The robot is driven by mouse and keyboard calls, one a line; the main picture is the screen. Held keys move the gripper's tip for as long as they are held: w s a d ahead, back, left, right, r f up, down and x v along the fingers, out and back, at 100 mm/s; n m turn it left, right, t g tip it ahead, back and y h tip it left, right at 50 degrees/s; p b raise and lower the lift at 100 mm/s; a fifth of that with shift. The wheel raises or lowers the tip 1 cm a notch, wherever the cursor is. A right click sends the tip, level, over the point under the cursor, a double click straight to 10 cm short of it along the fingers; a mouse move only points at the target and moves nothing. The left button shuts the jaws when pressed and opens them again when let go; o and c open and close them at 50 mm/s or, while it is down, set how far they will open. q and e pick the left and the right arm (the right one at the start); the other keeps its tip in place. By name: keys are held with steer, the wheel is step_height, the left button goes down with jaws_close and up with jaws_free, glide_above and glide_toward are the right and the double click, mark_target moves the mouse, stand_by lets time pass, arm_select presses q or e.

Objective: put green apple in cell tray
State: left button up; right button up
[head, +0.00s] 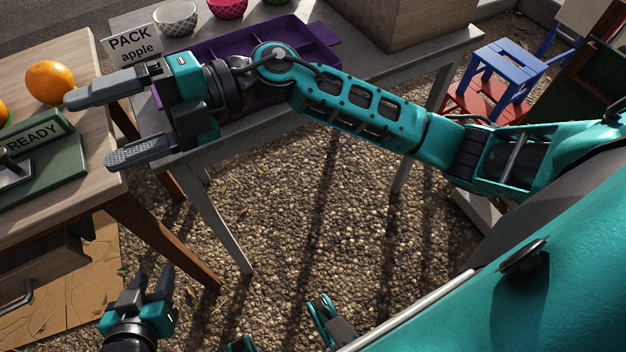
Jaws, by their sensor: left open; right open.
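The purple cell tray (318,60) lies on the grey table at the top, partly hidden by my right arm. Its visible cells look empty. My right gripper (108,124) is open and empty, its fingers pointing left over the gap between the grey table and the wooden table. My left gripper (150,281) is open and low at the bottom left, above the ground and away from the tray. No green apple is clearly in view. A small bit of green shows at the left edge, too cut off to identify.
An orange (50,82) lies on the wooden table (95,190), near a green READY stand (45,140). A PACK apple sign (132,46) and bowls (176,18) stand near the tray. A wooden crate (400,20) is to the right, with blue and red stools (505,70) beyond.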

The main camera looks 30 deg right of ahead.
steer(key=w+d+f+m+t+h, duration=0.3)
steer(key=d+f+m+t+h, duration=0.25)
steer(key=m+t, duration=0.5)
steer(key=w+d+f+m+t+h, duration=0.4)
steer(key=d+m+t, duration=0.35)
steer(key=m, duration=0.65)
steer(key=s+d+f+m+g+h, duration=0.3)
steer(key=s+f, duration=0.3)
steer(key=f, duration=0.3)
steer(key=s+d+f+m+g+h, duration=0.3)
steer(key=s+d+f+m, duration=0.1)
steer(key=s+f, duration=0.3)
step_height(320, 180, down, 3)
steer(key=shift+d+r+g+h, duration=0.1)
steer(key=shift+d+g+h, duration=0.25)
steer(key=shift+d, duration=0.2)
